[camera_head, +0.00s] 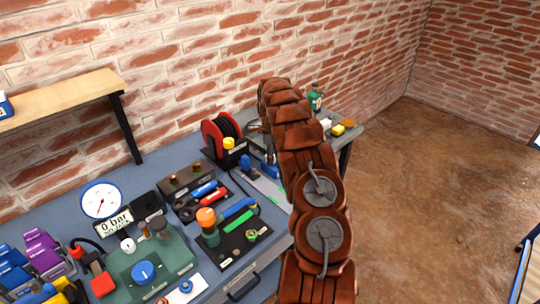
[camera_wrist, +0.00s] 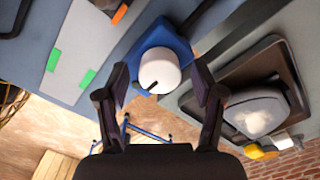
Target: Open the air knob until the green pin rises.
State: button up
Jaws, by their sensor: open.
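A white round knob (camera_wrist: 158,72) with a dark pointer mark sits on a blue block (camera_wrist: 176,40) in the wrist view. My gripper (camera_wrist: 160,85) is open, its two dark fingers to the left and right of this knob; I see no clear contact. In the head view a blue block (camera_head: 270,166) shows beside my arm, and the gripper is mostly hidden. A blue knob (camera_head: 144,272) sits on a green box at lower left, near a round gauge (camera_head: 101,201) and a sign reading 0 bar (camera_head: 114,222). I cannot tell which knob is the air knob, nor make out a green pin.
A grey plate (camera_wrist: 72,45) with green marks lies left of the white knob. A dark tray (camera_wrist: 282,57) is at right. A red reel (camera_head: 222,135), a black tool board (camera_head: 238,248) and a green bottle (camera_head: 316,98) stand on the bench.

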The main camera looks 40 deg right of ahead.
jog(key=c, duration=1.1)
jog(key=shift+c, duration=0.2)
